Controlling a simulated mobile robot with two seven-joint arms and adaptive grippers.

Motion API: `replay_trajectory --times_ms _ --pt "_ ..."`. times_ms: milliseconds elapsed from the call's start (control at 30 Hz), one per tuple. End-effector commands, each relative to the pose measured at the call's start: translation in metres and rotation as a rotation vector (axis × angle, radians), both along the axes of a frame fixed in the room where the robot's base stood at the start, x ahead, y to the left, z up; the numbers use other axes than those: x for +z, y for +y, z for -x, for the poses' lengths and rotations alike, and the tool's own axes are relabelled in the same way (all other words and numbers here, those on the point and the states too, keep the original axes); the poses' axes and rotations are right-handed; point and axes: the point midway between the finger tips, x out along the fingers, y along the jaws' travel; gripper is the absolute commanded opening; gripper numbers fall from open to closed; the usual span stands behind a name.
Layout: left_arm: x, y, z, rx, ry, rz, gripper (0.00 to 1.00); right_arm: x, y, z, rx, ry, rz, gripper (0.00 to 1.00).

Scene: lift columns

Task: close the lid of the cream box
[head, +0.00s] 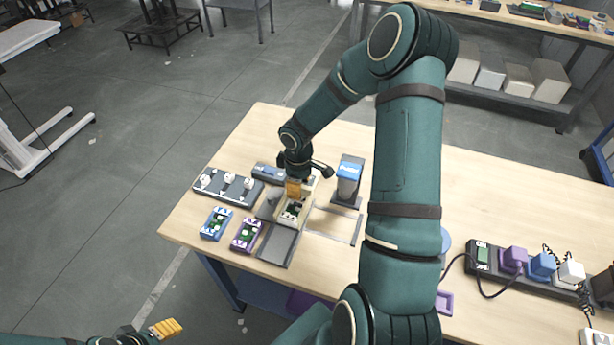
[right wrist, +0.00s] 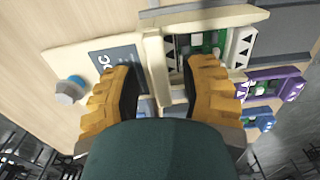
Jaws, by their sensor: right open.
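The cream box (head: 286,219) stands on the wooden table, open, with a green circuit board inside. The box also shows in the right wrist view (right wrist: 241,16). There, a cream panel with a dark lettered label (right wrist: 66,59) lies to its left, and I take it for the raised lid. My right gripper (head: 293,188) is over the back of the box. In its wrist view the open gripper (right wrist: 163,75) has its orange fingers apart on either side of a cream edge. I cannot tell whether they touch it. My left gripper (head: 166,328) is at the bottom left, away from the table.
A blue device (head: 216,223) and a purple device (head: 247,235) stand left of the box. A grey tray (head: 278,246) lies in front. A blue-topped stand (head: 349,177) is close on the right. A power strip (head: 525,268) with plugs is at far right.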

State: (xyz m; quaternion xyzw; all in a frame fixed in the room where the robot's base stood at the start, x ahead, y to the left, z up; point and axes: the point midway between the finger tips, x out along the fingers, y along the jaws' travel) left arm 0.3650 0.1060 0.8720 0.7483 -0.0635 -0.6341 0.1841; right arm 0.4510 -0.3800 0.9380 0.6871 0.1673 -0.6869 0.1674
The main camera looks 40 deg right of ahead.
Motion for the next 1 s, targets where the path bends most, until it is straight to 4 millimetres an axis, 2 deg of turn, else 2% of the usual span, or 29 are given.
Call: replay_trajectory --times_ms 100,133,267,567,1000 --pt "0.0 0.0 0.0 0.0 0.0 0.0 0.53 0.0 0.0 0.0 0.0 0.0 0.0 0.44" --pt "0.0 0.0 0.0 0.0 0.0 0.0 0.53 0.0 0.0 0.0 0.0 0.0 0.0 0.47" --pt "0.0 0.0 0.0 0.0 0.001 0.0 0.53 0.0 0.0 0.0 0.0 0.0 0.0 0.01" --pt "-0.003 0.0 0.0 0.0 0.001 0.0 0.53 -0.001 0.003 0.001 0.001 0.0 0.0 0.0" --pt "-0.016 0.0 0.0 0.0 0.001 0.0 0.53 -0.001 0.025 0.012 0.002 0.0 0.0 0.0"
